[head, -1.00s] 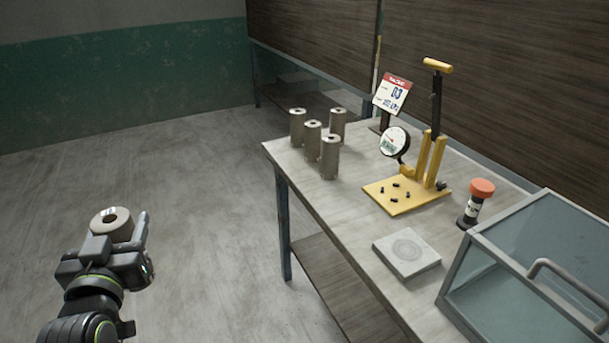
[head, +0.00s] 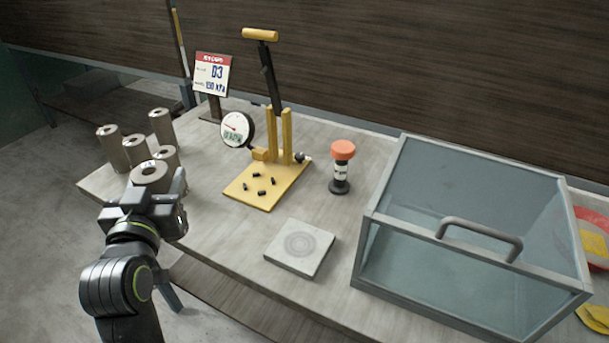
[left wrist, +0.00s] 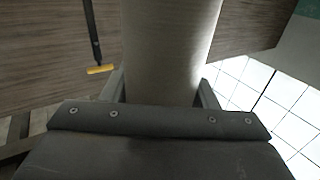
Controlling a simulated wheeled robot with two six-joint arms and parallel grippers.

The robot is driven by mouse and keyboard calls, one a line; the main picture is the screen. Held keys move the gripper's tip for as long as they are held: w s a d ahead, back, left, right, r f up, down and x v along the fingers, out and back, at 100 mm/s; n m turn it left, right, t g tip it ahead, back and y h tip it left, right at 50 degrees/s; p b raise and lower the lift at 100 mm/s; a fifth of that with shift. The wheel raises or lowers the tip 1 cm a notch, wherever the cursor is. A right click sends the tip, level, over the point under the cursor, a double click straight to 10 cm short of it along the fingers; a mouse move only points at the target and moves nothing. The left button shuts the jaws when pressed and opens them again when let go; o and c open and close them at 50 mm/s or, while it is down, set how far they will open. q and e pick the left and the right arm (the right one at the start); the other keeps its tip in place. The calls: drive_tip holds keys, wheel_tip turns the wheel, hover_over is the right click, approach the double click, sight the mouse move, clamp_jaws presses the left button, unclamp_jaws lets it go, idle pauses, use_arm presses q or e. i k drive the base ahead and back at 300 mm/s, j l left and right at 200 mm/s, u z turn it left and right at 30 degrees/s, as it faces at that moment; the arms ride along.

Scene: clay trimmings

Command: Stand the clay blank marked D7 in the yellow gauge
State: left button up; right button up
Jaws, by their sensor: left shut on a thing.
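My left gripper (head: 152,190) is shut on a grey-brown hollow clay blank (head: 150,173), held upright in front of the bench's left end. The blank also shows large between the fingers in the left wrist view (left wrist: 170,50). No mark is readable on it. The yellow gauge (head: 240,192) stands on the bench to the right of the gripper, with small black pegs on its base plate, a round dial (head: 237,130) and a lever with a yellow handle (head: 260,34). The blank is apart from the gauge, and its base plate holds no blank. My right gripper is not in view.
Several similar blanks (head: 109,146) stand at the bench's left end. A sign reading D3 (head: 213,75) stands behind the gauge.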

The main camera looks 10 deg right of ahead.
sight(260, 184)
drive_tip(key=i+j+z, duration=0.1)
drive_tip(key=j+z, duration=0.3)
drive_tip(key=i+j+z, duration=0.1)
drive_tip(key=z, duration=0.25)
drive_tip(key=j+z, duration=0.8)
